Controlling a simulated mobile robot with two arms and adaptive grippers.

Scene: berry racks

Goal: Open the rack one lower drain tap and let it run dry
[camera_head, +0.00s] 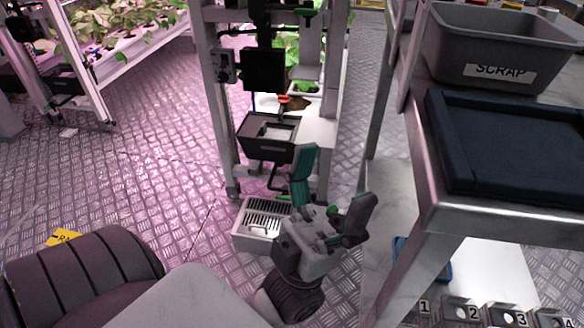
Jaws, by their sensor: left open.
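A rack (217,95) with a metal frame stands at the upper centre. A small red part (283,100) shows on it above a black bin (268,148); I cannot tell whether it is a tap handle. A white box with a slotted grate (264,217) stands on the floor at the rack's foot. My left gripper (335,183) is open and empty, in front of the rack's base and right of the grate box. A small green part (333,210) shows between its fingers; I cannot tell what it belongs to. The gripper hides part of the rack's lower right. No running water is visible.
A metal table (432,213) at the right holds a dark blue tray (510,150) and a grey SCRAP bin (495,72). Numbered holders (460,312) sit below. A planted rack (125,50) stands at upper left.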

